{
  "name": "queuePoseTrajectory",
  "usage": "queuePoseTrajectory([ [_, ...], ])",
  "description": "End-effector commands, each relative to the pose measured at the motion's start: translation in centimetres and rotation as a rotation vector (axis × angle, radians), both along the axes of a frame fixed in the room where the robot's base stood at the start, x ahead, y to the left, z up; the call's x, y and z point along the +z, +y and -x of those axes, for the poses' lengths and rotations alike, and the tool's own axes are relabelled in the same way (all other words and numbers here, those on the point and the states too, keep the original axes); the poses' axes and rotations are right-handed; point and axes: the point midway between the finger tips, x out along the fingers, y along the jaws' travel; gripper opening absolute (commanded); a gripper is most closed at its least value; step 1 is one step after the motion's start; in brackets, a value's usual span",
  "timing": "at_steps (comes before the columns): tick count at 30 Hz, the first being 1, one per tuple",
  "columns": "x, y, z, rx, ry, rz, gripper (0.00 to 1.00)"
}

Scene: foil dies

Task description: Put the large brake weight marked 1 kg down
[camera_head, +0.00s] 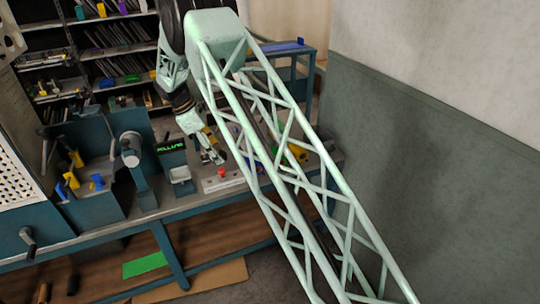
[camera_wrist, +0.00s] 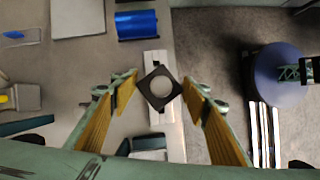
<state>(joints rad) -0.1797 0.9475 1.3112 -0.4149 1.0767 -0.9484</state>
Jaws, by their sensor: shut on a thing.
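My gripper (camera_wrist: 160,86) has its two wooden-faced fingers on either side of a dark, square block with a pale round face, which I take to be the large brake weight (camera_wrist: 160,89). The block is turned like a diamond, with its corners toward the fingertips. No 1 kg mark is readable. In the head view my gripper (camera_head: 216,156) hangs low over the workbench, just above and left of a red knob. The weight cannot be made out there. The gap between the weight and the surface below cannot be judged.
Below the weight lies a pale strip (camera_wrist: 152,60), with a blue roll (camera_wrist: 137,25) beyond it. The bench (camera_head: 205,202) carries a red knob (camera_head: 221,172), a display with green letters (camera_head: 171,146) and a grey post device (camera_head: 131,150). A wall (camera_head: 440,150) stands at the right.

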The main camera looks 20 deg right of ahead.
Motion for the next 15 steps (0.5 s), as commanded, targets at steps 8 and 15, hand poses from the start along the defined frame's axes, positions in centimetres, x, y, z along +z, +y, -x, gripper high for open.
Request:
queuePoseTrajectory([
  [8, -0.5, -0.3, -3.3, 0.256, -0.001, 0.000, 0.16],
  [15, -1.6, -0.7, -6.3, 0.496, -0.002, -0.001, 0.16],
])
